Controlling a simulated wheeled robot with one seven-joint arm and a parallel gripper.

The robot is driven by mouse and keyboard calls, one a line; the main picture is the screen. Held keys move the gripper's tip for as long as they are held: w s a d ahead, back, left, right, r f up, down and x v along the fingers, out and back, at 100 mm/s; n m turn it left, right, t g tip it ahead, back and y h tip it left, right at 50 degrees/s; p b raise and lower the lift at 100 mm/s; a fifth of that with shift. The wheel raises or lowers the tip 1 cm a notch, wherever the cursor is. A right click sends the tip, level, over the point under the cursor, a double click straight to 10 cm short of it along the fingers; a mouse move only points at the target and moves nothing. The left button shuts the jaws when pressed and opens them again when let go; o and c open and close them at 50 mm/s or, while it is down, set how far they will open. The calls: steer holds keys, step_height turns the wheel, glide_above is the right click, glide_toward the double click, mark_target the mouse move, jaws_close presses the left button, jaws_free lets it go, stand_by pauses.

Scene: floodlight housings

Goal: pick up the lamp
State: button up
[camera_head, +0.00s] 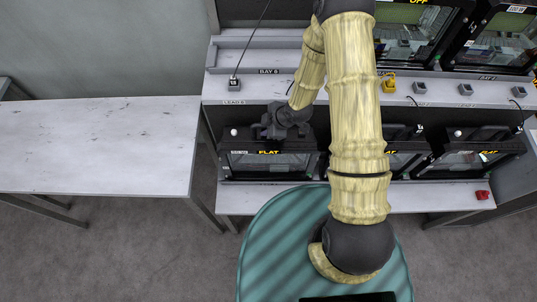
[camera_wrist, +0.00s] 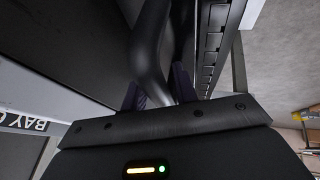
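Several dark floodlight housings stand in a row on the lower shelf of the bench. The leftmost lamp (camera_head: 262,166), marked FLAT in yellow, sits upright below the BAY 6 label. My gripper (camera_head: 277,127) is at this lamp's top rear edge and hides part of it, including its handle. In the wrist view, a dark curved handle bar (camera_wrist: 149,55) runs between the two purple-grey fingers of my gripper (camera_wrist: 157,93). The fingers are apart with the bar between them. I cannot tell whether they press on it.
More housings stand to the right, such as one at the far right (camera_head: 470,156). A small black block (camera_head: 235,85) with a cable is on the upper ledge. A red block (camera_head: 482,195) is at the front right. The left table (camera_head: 100,145) is bare.

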stand_by(0.5)
jaws_close()
stand_by(1.2)
steer(key=shift+w+r, duration=0.1)
steer(key=shift+w, duration=0.05)
